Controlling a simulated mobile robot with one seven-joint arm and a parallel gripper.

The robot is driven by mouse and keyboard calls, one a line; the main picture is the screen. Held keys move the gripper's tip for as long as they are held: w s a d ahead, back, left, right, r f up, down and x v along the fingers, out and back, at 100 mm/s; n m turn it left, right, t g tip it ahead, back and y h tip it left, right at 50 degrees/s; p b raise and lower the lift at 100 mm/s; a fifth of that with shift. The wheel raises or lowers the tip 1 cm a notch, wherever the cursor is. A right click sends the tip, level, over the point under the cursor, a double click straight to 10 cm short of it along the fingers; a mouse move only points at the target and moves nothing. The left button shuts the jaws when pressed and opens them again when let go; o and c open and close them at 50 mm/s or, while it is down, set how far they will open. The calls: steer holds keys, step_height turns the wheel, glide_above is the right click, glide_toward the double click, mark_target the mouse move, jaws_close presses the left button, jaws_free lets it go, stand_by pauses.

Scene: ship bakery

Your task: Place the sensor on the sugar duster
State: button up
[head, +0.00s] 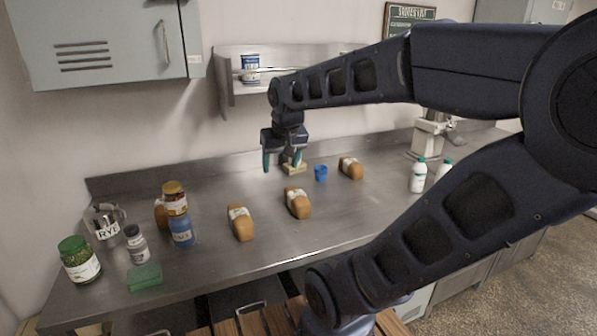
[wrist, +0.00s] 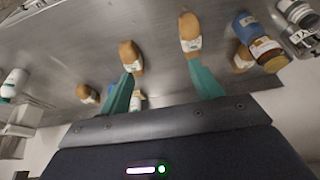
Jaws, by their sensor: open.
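My gripper (head: 282,160) is open and empty above the back middle of the steel counter. Its two teal fingers point down, and they also show in the wrist view (wrist: 164,64). A small pale block (head: 294,169) with a white top sits on the counter just below and behind the right finger. It shows partly behind a finger in the wrist view (wrist: 137,101). I cannot tell whether it is the sensor. A small grey jar with a white label (head: 137,246) stands at the front left. I cannot tell which thing is the sugar duster.
Labelled loaves (head: 240,222) (head: 298,203) (head: 350,168) and a blue cup (head: 320,173) lie around the middle. A metal RYE pitcher (head: 104,224), green-lidded jar (head: 79,262), green sponge (head: 145,277) and blue jar (head: 182,232) crowd the left. White bottles (head: 418,175) stand right. A wall shelf (head: 288,79) hangs behind.

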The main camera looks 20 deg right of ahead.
steer(key=s+d, duration=0.2)
steer(key=s, duration=0.1)
steer(key=s+d+f, duration=0.1)
steer(key=shift+s+f, duration=0.1)
steer(key=shift+s, duration=0.3)
stand_by(0.9)
